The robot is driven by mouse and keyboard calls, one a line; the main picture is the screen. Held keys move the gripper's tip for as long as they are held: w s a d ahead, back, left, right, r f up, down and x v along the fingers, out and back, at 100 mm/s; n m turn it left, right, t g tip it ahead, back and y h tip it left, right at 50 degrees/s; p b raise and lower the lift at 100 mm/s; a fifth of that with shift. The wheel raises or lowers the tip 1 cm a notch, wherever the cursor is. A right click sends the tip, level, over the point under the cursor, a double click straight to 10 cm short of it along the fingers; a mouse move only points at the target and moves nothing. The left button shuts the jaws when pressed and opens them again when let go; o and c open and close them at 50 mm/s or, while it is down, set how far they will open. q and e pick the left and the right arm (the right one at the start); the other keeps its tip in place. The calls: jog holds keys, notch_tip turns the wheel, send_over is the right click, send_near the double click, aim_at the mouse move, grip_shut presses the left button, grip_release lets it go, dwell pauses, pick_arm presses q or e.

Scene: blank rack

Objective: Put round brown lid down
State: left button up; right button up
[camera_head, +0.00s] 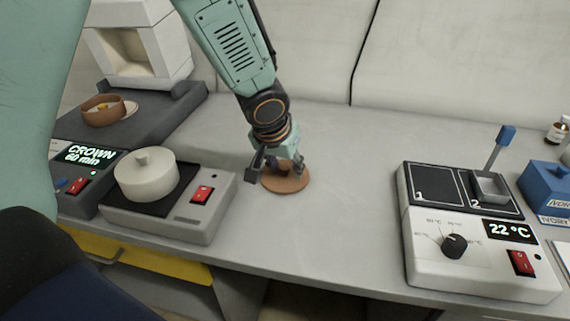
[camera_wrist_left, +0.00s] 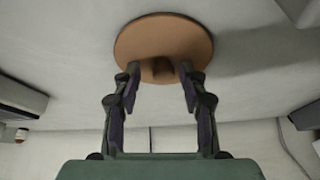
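The round brown lid (camera_head: 285,182) is a flat disc at the bare middle of the grey counter, and it appears to lie flat on it. My left gripper (camera_head: 283,168) points down right over the lid. In the left wrist view, the lid (camera_wrist_left: 163,35) is beyond the two fingertips (camera_wrist_left: 160,75), which stand apart. My right gripper is not in view.
A hotplate (camera_head: 190,222) with a cream lidded pot (camera_head: 147,175) stands left of the lid. A dark slab (camera_head: 130,140) with a brown bowl (camera_head: 103,110) is behind it. A two-well heater (camera_head: 480,262) stands at the right. The counter between is clear.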

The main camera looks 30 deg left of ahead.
pick_arm(q)
jog(key=shift+a, duration=0.15)
jog(key=shift+r, duration=0.15)
jog(key=p+v, duration=0.5)
jog(key=v, duration=0.7)
